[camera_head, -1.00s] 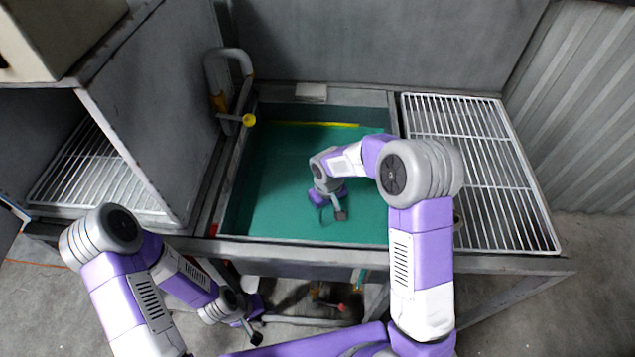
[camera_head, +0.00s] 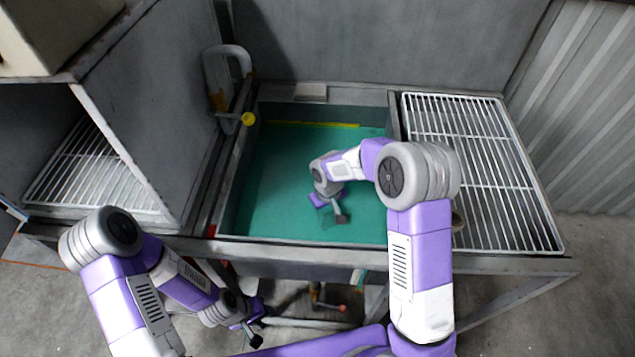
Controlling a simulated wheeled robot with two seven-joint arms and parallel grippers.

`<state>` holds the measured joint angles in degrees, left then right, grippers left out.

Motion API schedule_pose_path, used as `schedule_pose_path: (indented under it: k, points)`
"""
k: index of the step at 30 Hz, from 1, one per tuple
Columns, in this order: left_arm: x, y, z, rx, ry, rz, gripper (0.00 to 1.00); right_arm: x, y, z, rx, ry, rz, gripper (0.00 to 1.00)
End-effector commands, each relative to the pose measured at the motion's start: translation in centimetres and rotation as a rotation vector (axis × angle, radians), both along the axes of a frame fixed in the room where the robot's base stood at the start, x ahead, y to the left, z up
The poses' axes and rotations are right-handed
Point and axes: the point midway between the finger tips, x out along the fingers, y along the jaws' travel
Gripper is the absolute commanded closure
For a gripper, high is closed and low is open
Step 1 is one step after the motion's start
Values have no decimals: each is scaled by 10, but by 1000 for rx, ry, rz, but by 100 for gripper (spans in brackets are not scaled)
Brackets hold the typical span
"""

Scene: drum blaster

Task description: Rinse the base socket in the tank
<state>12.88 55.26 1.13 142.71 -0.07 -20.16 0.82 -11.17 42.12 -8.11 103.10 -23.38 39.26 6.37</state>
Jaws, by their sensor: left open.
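The tank (camera_head: 265,185) is a grey-rimmed basin with green water or a green floor, in the middle of the view. My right arm reaches over its front right edge, and my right gripper (camera_head: 331,211) points down inside the tank. Its fingers are small and partly hidden, so I cannot tell whether they are shut or hold anything. I cannot make out the base socket. My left gripper (camera_head: 252,328) is open, low in front of the bench and outside the tank.
A wire rack (camera_head: 478,165) lies right of the tank. A grey box-like housing (camera_head: 150,110) stands left. A red-tipped lever (camera_head: 327,303) shows below the bench.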

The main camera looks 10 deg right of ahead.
Motion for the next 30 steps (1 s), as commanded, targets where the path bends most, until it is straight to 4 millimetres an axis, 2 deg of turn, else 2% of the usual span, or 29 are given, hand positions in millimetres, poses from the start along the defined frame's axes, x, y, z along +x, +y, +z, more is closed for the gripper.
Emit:
schedule_pose_path:
  k: [18, 30]
  points:
    - [0, 0, 14, 0, 0, 0, 57, 1, 0, 18, 1, -2, 0, 100]
    - [0, 0, 14, 0, 0, 0, 57, 1, 0, 19, 1, -2, 0, 100]
